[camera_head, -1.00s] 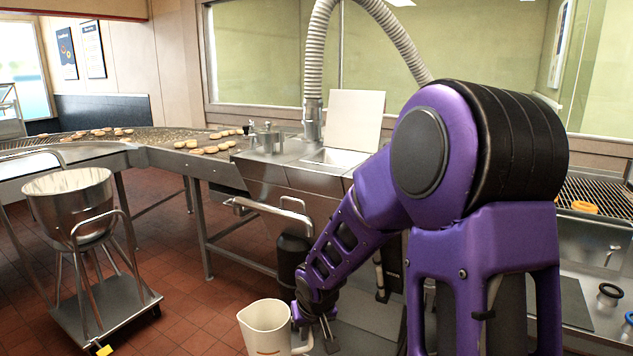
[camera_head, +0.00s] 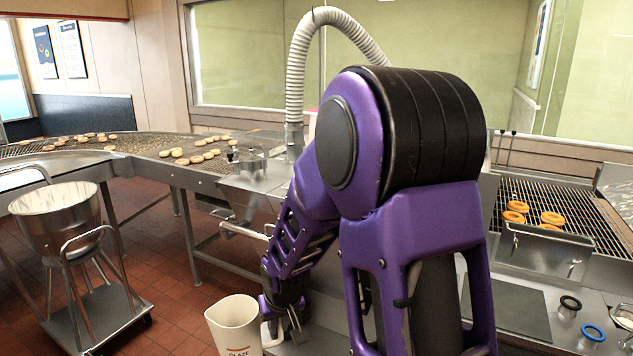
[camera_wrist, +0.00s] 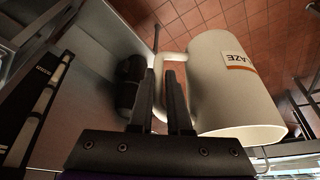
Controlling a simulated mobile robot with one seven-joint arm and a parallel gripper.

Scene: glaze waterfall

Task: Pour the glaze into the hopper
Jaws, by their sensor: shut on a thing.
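A cream pitcher with a label reading "GLAZE" (camera_head: 232,322) stands upright at the bottom of the head view. My gripper (camera_head: 292,326) is on its right side, shut on its handle. In the wrist view the fingers of my gripper (camera_wrist: 166,88) close around the handle of the pitcher (camera_wrist: 230,95); its contents do not show. A steel machine housing (camera_head: 247,196) stands beyond my arm, below a ribbed hose; I take it to be the hopper. My purple arm hides its opening and most of its top.
A conveyor (camera_head: 140,158) with several doughnuts runs along the back left. A steel bowl on a wheeled cart (camera_head: 55,215) stands at left, with open tiled floor between. At right are a wire rack (camera_head: 560,195) with doughnuts and a counter with rings (camera_head: 592,332).

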